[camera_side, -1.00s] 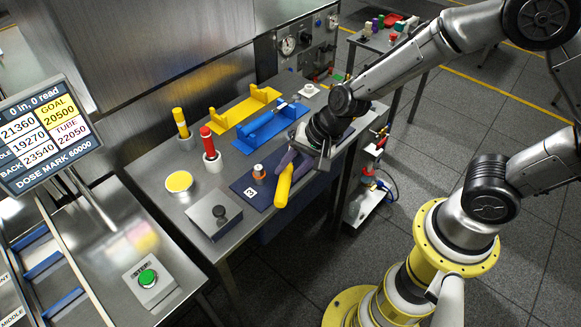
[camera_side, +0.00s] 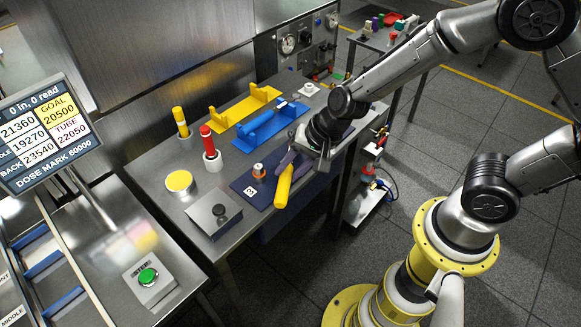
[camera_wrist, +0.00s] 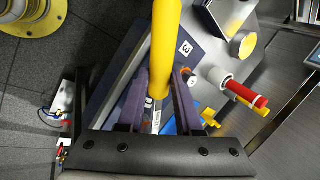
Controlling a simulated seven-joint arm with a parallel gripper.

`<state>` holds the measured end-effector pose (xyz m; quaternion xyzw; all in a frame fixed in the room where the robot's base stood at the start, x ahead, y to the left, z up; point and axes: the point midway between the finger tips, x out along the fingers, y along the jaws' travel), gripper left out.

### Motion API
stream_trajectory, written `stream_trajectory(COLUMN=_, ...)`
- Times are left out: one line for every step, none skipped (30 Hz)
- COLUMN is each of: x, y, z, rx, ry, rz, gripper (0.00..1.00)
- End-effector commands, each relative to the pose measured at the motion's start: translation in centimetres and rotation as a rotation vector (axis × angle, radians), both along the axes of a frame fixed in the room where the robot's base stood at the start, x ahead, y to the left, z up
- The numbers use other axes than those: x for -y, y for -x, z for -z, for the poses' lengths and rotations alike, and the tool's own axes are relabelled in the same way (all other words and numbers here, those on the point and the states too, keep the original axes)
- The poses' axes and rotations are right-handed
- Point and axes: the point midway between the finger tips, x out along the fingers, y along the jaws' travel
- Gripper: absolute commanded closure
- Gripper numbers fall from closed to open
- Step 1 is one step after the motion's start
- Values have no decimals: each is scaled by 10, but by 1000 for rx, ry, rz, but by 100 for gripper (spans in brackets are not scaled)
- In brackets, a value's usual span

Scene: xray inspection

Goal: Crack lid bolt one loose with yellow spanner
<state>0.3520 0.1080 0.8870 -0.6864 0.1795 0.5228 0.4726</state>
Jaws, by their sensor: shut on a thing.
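My gripper (camera_side: 290,160) is shut on the yellow spanner (camera_side: 284,186). Its thick yellow handle slants down from the purple fingers, beside the dark blue mat's front right edge. In the wrist view the yellow handle (camera_wrist: 166,45) runs up between the fingers (camera_wrist: 160,92), and a labelled metal shank shows below them. The spanner's far end is hidden by my gripper. A small copper and white upright piece (camera_side: 259,171) stands on the dark blue mat (camera_side: 242,186), left of the gripper and apart from it. I cannot make out lid bolt one.
Red (camera_side: 208,143) and yellow (camera_side: 180,122) rods stand in holders behind. Blue (camera_side: 268,128) and yellow (camera_side: 246,104) cradles lie further back.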

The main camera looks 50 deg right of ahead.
Motion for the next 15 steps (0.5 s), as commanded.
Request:
stream_trajectory(x=0, y=0, z=1, rx=2, ry=-1, rz=1, gripper=100)
stream_trajectory(x=0, y=0, z=1, rx=2, ry=-1, rz=1, gripper=100)
stream_trajectory(x=0, y=0, z=2, rx=1, ry=-1, rz=2, gripper=100)
stream_trajectory(x=0, y=0, z=3, rx=1, ry=-1, rz=2, gripper=100)
stream_trajectory(x=0, y=0, z=4, rx=1, ry=0, rz=1, gripper=100)
stream_trajectory(x=0, y=0, z=5, rx=2, ry=-1, rz=1, gripper=100)
stream_trajectory(x=0, y=-1, z=5, rx=2, ry=0, rz=0, gripper=100)
stream_trajectory(x=0, y=-1, z=6, rx=2, ry=0, rz=0, gripper=100)
stream_trajectory(x=0, y=-1, z=7, rx=2, ry=0, rz=0, gripper=100)
stream_trajectory(x=0, y=-1, z=7, rx=3, ry=0, rz=1, gripper=100)
stream_trajectory(x=0, y=-1, z=8, rx=3, ry=0, rz=1, gripper=100)
stream_trajectory(x=0, y=-1, z=9, rx=2, ry=0, rz=2, gripper=100)
stream_trajectory(x=0, y=-1, z=10, rx=2, ry=0, rz=2, gripper=100)
stream_trajectory(x=0, y=-1, z=10, rx=2, ry=0, rz=3, gripper=100)
stream_trajectory(x=0, y=-1, z=11, rx=2, ry=0, rz=2, gripper=100)
